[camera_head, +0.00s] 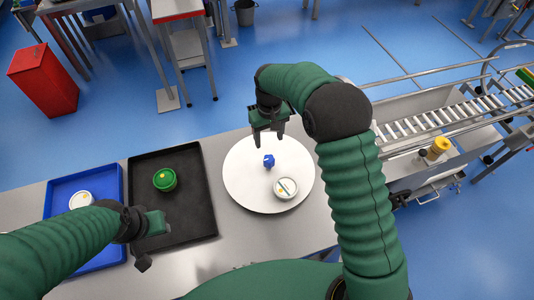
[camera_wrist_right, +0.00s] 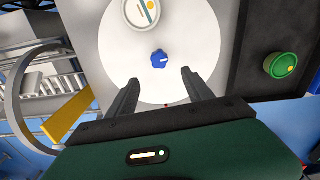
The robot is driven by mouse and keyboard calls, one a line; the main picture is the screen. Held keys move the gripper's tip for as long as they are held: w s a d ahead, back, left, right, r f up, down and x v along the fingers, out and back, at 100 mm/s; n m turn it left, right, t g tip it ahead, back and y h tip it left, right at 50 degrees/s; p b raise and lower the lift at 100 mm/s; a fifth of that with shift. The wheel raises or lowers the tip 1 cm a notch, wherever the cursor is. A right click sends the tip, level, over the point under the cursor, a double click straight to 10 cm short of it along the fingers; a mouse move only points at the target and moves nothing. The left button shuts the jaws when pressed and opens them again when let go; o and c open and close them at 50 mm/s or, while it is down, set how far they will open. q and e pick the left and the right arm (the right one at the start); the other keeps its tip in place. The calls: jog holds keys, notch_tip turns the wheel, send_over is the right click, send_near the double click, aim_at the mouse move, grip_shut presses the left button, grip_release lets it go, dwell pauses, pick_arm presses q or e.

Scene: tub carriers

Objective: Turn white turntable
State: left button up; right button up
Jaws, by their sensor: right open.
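The white turntable (camera_head: 240,183) is a round disc on the grey table. A blue knob (camera_head: 268,160) stands near its middle, and a round white tub (camera_head: 285,188) sits on its near right part. My right gripper (camera_head: 267,138) is open above the turntable's far part, just beyond the knob. In the right wrist view the knob (camera_wrist_right: 160,59) lies ahead of the two parted fingers (camera_wrist_right: 158,92), apart from them. The white tub (camera_wrist_right: 141,12) is at the top there. My left gripper (camera_head: 150,245) hangs over the black tray's near part; its finger opening cannot be made out.
A black tray (camera_head: 190,205) holds a green tub (camera_head: 165,179). Left of it, a blue tray (camera_head: 60,193) holds a white tub (camera_head: 80,201). A roller conveyor (camera_head: 430,122) with a yellow-topped item (camera_head: 438,146) stands at the right. A red bin (camera_head: 43,78) stands on the floor.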

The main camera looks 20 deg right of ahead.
jog(key=p, duration=0.1)
send_near(269, 158)
jog(key=shift+s+f, duration=0.4)
jog(key=shift+s, duration=0.35)
jog(key=f, duration=0.3)
jog(key=w+f+p, duration=0.1)
jog(key=f, duration=0.2)
jog(key=w+f+p, duration=0.1)
jog(key=f, duration=0.2)
jog(key=shift+f, duration=0.3)
jog(key=shift+s, duration=0.5)
jog(key=shift+w+f, duration=0.2)
jog(key=shift+w, duration=0.1)
jog(key=c, duration=0.8)
pick_arm(q)
jog(key=v, duration=0.2)
jog(key=w+v, duration=0.1)
jog(key=v, duration=0.1)
jog(key=shift+d, duration=0.1)
pick_arm(e)
grip_shut()
